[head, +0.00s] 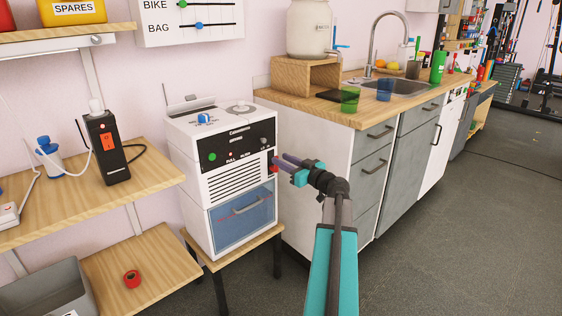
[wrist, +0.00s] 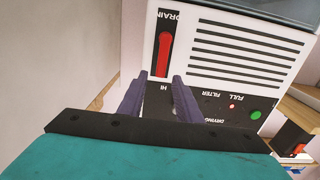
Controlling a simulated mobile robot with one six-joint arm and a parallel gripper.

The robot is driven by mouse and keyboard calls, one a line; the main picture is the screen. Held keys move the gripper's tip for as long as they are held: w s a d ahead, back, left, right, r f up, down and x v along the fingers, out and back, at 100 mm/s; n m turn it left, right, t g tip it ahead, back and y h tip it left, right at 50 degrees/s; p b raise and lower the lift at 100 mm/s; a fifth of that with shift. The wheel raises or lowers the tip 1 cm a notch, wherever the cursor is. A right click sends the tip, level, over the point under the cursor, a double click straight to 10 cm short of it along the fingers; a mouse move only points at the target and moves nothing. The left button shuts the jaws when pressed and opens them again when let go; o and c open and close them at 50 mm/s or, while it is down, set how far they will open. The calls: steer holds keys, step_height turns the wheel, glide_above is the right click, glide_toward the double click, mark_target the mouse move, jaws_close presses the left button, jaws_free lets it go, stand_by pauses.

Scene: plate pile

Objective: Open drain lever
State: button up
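The red drain lever (wrist: 164,54) lies along a black slot labelled DRAIN in the wrist view, which shows the machine upside down. In the head view a bit of red (head: 274,169) shows at the right edge of the front of the white machine (head: 184,140). My gripper (wrist: 160,82) is open, its two purple fingers apart with nothing between them. The lever lies just beyond the fingertips, roughly in line with the gap. I cannot tell whether a finger touches the panel. In the head view my gripper (head: 280,161) reaches the machine from the right.
The machine stands on a small wooden stand (head: 255,243) and has a clear blue front drawer (head: 242,212). Grey cabinets (head: 371,166) with a wooden counter stand to the right. Wooden shelves (head: 143,170) are at left. The floor (head: 450,220) at right is clear.

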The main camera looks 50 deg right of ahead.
steer(key=shift+w+d, duration=0.1)
steer(key=shift+w, duration=0.65)
jaws_close()
steer(key=d+f+m+p, duration=0.1)
steer(key=d+f+m, duration=0.4)
steer(key=m, duration=1.3)
steer(key=shift+s+d+f, duration=0.25)
steer(key=shift+d+f, duration=0.15)
steer(key=shift+f, duration=0.2)
